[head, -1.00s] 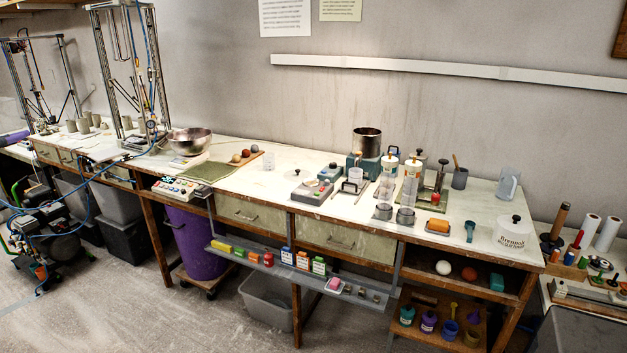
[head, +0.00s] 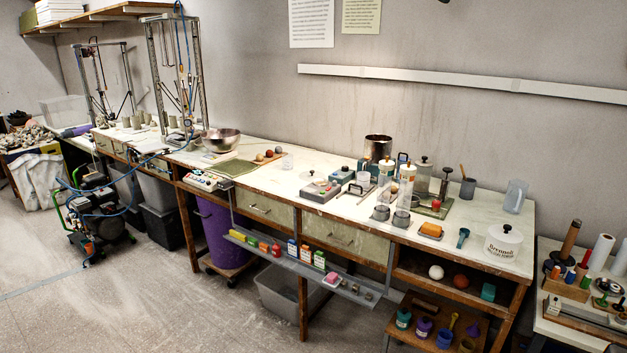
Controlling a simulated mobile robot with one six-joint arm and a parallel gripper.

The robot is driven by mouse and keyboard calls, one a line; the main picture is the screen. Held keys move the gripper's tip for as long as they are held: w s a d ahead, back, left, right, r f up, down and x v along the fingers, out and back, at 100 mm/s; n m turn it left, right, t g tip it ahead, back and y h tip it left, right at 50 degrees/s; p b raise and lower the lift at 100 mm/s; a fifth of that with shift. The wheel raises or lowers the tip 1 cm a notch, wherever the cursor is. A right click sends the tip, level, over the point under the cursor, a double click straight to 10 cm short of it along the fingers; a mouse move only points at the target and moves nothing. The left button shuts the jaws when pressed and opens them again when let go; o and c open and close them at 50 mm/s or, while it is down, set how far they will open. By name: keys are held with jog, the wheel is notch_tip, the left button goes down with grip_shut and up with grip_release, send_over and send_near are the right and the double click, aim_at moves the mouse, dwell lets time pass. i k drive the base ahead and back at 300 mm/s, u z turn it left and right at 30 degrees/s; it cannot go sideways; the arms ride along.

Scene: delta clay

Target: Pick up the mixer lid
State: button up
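A steel pot (head: 378,149) stands on a teal base towards the back of the long bench, and its top looks open. A grey piece with a black knob (head: 308,175) lies at the bench's front, left of the pot, and looks like a lid. A clear tub (head: 503,244) with "Brennell" lettering and a knobbed lid (head: 506,229) stands near the bench's right end. I cannot tell for certain which of these lids is the mixer's. My gripper is not clearly in view.
The long bench (head: 465,205) is crowded from its middle to its right with clear cylinders (head: 405,187), a jug (head: 515,196) and small tools. A narrow tray (head: 349,285) juts out below its front. Open floor (head: 130,300) lies in front on the left.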

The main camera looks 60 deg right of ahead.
aim_at(310, 175)
jog(key=z, duration=0.75)
jog(key=i, duration=1)
jog(key=u, duration=0.1)
